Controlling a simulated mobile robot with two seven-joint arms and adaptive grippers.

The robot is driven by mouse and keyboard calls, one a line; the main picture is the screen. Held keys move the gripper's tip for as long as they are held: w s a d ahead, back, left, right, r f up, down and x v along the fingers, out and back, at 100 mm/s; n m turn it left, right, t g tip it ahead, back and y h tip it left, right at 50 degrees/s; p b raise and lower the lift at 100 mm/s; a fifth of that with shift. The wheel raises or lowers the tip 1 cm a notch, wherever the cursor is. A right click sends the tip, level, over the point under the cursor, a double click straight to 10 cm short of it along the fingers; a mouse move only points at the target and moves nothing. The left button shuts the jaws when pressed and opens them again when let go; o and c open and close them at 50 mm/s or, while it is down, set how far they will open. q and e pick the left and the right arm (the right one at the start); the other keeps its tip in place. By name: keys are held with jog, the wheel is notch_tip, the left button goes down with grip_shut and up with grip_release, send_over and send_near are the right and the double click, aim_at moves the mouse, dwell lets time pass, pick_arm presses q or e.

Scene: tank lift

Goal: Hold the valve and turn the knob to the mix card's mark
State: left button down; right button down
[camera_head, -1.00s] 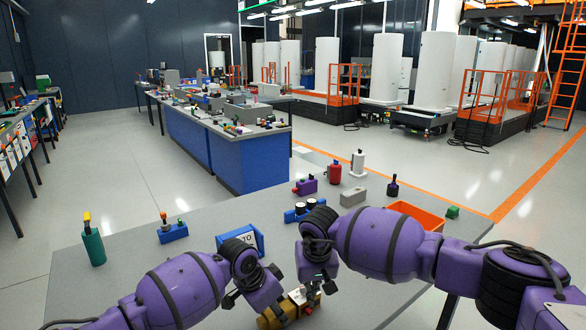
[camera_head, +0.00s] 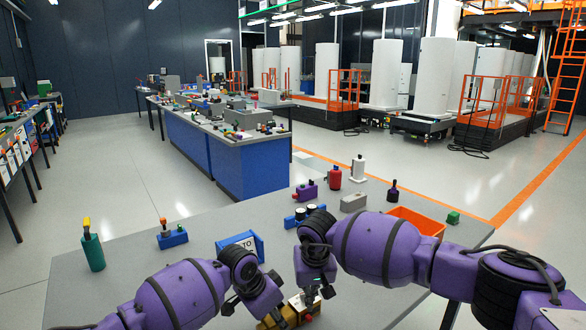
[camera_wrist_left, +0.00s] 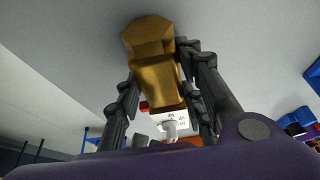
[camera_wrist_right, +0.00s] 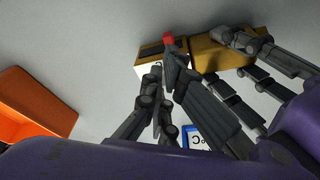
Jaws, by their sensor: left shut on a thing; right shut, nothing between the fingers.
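The brass valve (camera_head: 272,320) lies low over the near table edge. My left gripper (camera_head: 258,297) is shut on its body; in the left wrist view the fingers flank the brass body (camera_wrist_left: 158,80). My right gripper (camera_head: 314,294) is shut and empty at the valve's other end. In the right wrist view its fingertips (camera_wrist_right: 163,72) are close beside a red tip (camera_wrist_right: 168,39) and a white plate (camera_wrist_right: 150,68); contact cannot be told. The left wrist view shows a white marked plate (camera_wrist_left: 174,116). The blue-framed card (camera_head: 240,245) stands behind the grippers, partly hidden.
An orange tray (camera_head: 414,220) is at the right. A blue block with black-topped parts (camera_head: 303,216), a red bottle (camera_head: 334,178), a grey block (camera_head: 353,203) and a green cylinder (camera_head: 93,250) stand on the table.

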jog(key=shift+s+a+f, duration=0.15)
jog(key=shift+s+a, duration=0.05)
jog(key=shift+a, duration=0.15)
jog(key=shift+a, duration=0.35)
jog(key=shift+w+a, duration=0.1)
dwell(0.5)
jog(key=shift+s, duration=0.4)
jog(key=w+v, duration=0.1)
jog(key=v, duration=0.5)
jog(key=shift+w+r, duration=0.25)
jog(key=shift+a, duration=0.1)
